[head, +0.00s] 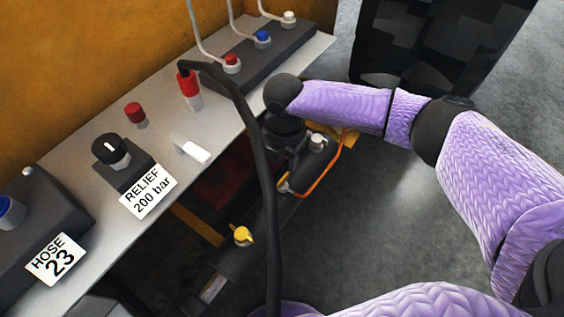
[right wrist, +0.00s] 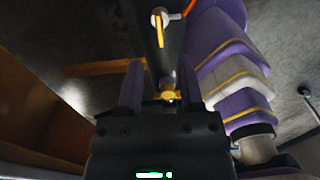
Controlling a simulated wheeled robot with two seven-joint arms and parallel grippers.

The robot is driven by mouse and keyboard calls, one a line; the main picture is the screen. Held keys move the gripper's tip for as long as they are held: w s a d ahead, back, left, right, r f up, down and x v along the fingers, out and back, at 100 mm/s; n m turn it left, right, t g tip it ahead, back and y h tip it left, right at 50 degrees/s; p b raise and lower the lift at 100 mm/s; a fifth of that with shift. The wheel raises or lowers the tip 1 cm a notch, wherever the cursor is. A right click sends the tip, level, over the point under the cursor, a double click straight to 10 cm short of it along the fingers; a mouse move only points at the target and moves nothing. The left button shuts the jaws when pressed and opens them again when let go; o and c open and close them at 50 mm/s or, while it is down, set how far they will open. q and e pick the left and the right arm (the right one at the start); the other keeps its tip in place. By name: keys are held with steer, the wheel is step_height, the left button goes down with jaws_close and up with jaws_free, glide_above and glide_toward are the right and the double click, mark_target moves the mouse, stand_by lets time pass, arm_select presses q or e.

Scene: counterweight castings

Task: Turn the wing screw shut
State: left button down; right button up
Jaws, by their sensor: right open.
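A yellow wing screw (head: 242,235) on a pale base sits on a dark cylinder below the shelf, in the lower middle of the head view. In the right wrist view a yellow wing on a pale round base (right wrist: 159,22) shows at the top, beyond my fingertips. My right gripper (right wrist: 159,66) is open, with its two purple fingers apart. In the head view my right gripper (head: 294,142) hangs under the black wrist, above and right of the wing screw and apart from it; its fingertips are hard to make out. My left gripper is not seen.
A black hose (head: 268,165) hangs between the shelf (head: 95,178) and my right wrist. An orange cord (head: 328,172) runs beside the gripper. A brass-coloured fitting (right wrist: 170,94) shows near the finger bases. Knobs and a relief label (head: 148,190) stand on the shelf.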

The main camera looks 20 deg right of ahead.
mark_target(283, 178)
step_height(283, 178, down, 7)
steer(key=b, duration=0.2)
steer(key=shift+f+b, duration=0.1)
steer(key=shift+b, duration=0.2)
jaws_close()
